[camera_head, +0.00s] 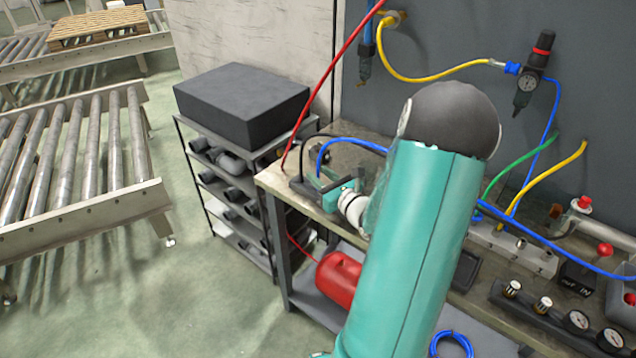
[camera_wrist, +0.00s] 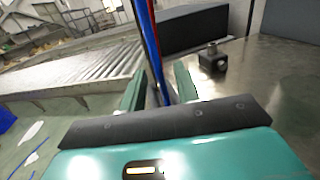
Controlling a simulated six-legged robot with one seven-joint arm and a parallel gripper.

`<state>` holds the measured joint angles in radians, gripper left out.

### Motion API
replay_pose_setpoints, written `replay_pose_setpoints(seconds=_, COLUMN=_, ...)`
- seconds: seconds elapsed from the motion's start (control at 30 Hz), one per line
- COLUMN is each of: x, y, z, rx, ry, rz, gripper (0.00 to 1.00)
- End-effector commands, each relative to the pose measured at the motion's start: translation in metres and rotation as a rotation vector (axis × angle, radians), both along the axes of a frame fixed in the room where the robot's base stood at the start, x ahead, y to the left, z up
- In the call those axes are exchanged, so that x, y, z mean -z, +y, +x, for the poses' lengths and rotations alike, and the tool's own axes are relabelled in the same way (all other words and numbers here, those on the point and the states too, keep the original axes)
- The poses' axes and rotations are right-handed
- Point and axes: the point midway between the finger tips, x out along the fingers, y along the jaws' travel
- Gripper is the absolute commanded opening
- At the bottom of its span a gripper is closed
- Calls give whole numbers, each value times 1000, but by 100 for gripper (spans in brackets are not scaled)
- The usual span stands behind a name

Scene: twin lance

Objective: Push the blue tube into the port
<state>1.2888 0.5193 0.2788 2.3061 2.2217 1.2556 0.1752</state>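A blue tube (camera_head: 325,152) arches over the left end of the workbench and passes behind my arm. In the wrist view the blue tube (camera_wrist: 154,48) runs upright between my fingers, beside a red line. The tube's end is hidden. A dark block with a metal fitting (camera_wrist: 212,60) stands right of the fingers; I cannot tell whether it is the port.
A pale manifold (camera_head: 512,250) with yellow and green tubes is right of my arm. Gauges and knobs (camera_head: 575,318) line the bench front. A red hose (camera_head: 335,65) rises at the bench's left corner. A shelf with a dark box (camera_head: 243,103) and roller conveyors (camera_head: 75,165) are left.

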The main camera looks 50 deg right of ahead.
Motion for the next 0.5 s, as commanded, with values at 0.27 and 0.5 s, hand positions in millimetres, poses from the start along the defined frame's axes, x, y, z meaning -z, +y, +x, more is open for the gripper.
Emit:
replay_pose_setpoints(seconds=0.27, x=0, y=0, z=0, rx=0, ry=0, rz=0, gripper=0)
replay_pose_setpoints(seconds=0.5, x=0, y=0, z=0, rx=0, ry=0, rz=0, gripper=0)
